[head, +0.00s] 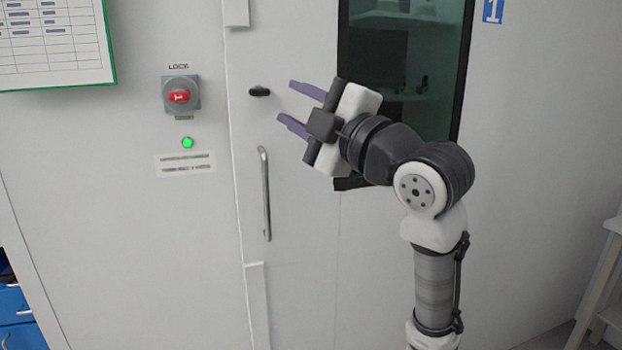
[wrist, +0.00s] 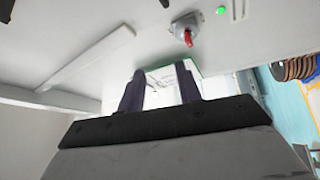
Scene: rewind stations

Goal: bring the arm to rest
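My arm rises at the right of the head view and bends left. My gripper (head: 291,105) is held in the air in front of the door (head: 300,220), its fingers pointing left. The two purple fingers stand apart with nothing between them. In the wrist view the fingers of my gripper (wrist: 160,82) are also apart and empty. The fingertips look near the black knob (head: 259,92), but I see no contact. The red lock switch (head: 179,97) is on the wall to the left, with a lit green lamp (head: 187,143) below it.
The door has a vertical bar handle (head: 265,194) and a dark window (head: 405,65) behind my arm. A green-framed chart (head: 55,45) hangs at upper left. Blue drawers (head: 14,304) stand at lower left. A pale stand (head: 600,285) is at the right edge.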

